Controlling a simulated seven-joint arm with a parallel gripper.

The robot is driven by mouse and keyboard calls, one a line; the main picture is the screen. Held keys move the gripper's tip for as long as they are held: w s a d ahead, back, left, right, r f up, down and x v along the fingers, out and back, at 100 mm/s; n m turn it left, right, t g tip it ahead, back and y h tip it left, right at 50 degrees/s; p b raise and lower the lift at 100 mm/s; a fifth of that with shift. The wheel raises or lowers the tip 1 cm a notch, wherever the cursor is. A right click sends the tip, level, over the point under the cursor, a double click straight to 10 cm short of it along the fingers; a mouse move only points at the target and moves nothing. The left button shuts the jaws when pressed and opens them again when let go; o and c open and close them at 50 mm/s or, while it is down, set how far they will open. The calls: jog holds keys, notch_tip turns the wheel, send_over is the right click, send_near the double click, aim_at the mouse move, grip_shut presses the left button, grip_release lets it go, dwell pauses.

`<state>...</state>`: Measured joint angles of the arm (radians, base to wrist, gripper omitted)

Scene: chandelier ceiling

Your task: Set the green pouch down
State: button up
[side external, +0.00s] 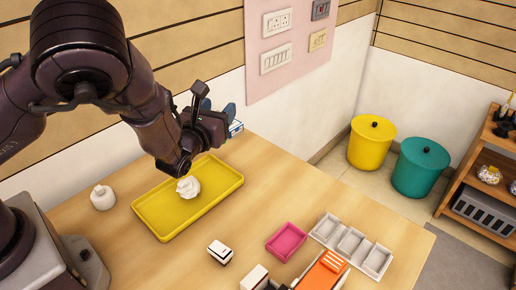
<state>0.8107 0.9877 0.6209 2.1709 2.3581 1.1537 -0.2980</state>
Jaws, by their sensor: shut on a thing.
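My gripper (221,110) is raised above the back edge of the wooden table (300,190), beyond the yellow tray (215,204). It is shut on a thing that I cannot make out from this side. Blue parts show around its fingertips. No green pouch surface shows clearly in this view. A small blue and white item (236,128) shows just below the gripper; I cannot tell whether the two touch.
The tray holds a white crumpled item (188,187). A pink tray (287,242), a white sectioned tray (350,245) and an orange item (322,272) lie front right. Yellow (371,145) and teal (420,167) bins stand beyond the table.

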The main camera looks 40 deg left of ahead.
jog(key=shift+w+d+f, duration=0.1)
jog(key=shift+w+f, duration=3.1)
jog(key=shift+w, duration=0.15)
jog(key=shift+w+f, duration=3.2)
jog(key=shift+w, duration=0.15)
jog(key=shift+f, duration=0.2)
jog(key=o, duration=0.9)
jog(key=shift+r, duration=0.1)
